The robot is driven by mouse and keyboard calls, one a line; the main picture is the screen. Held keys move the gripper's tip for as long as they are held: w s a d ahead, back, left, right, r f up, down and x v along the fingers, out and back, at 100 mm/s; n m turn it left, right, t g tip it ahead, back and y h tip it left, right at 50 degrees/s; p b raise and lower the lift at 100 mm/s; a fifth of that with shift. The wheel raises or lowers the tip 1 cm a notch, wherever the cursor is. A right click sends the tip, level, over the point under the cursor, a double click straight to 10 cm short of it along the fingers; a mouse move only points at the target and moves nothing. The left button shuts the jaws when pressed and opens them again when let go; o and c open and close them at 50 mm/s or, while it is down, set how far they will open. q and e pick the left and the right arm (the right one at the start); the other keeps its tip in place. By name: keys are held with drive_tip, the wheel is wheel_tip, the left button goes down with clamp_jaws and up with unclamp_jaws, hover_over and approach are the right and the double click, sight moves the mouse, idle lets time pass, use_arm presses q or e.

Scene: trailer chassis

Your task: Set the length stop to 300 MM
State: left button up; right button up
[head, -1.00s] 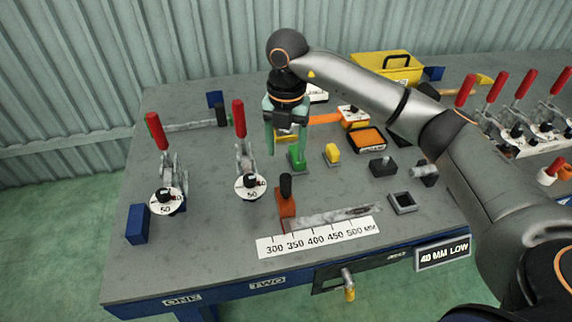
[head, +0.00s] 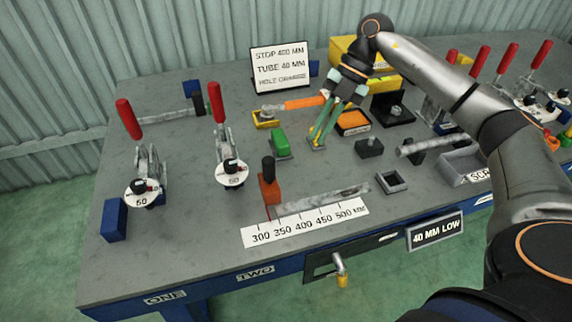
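The length stop is an orange block with a black upright handle (head: 269,187) at the left end of a grey metal rail (head: 325,199). A white scale (head: 305,222) in front reads 300 to 500 MM; the stop stands near its 300 end. A sign (head: 280,67) at the back reads STOP 400 MM, TUBE 40 MM and a blurred third line. My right gripper (head: 323,125) points down at a small yellow block (head: 317,142), its fingertips partly covering it. I cannot tell whether the fingers grip it. My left gripper is out of view.
A green block (head: 280,145) stands left of the yellow one. Two red-handled clamps with dials (head: 143,190) (head: 230,172) stand at left. A dark block (head: 370,148) and a square socket (head: 391,182) lie right. A 40 MM LOW sign (head: 435,232) hangs on the front edge.

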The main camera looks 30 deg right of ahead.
drive_tip(key=shift+s+d+r+t+y, duration=0.15)
drive_tip(key=shift+d+y, duration=0.15)
drive_tip(key=shift+d, duration=0.2)
drive_tip(key=shift+s+d+r+t+y, duration=0.15)
drive_tip(key=shift+d+y, duration=0.15)
drive_tip(key=shift+d, duration=0.2)
clamp_jaws()
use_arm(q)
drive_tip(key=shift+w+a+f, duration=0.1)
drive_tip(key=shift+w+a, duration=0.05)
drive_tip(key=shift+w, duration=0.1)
use_arm(e)
drive_tip(key=w+a+f, duration=0.2)
drive_tip(key=a+f, duration=0.6)
drive_tip(key=a, duration=0.1)
drive_tip(key=shift+w, duration=0.4)
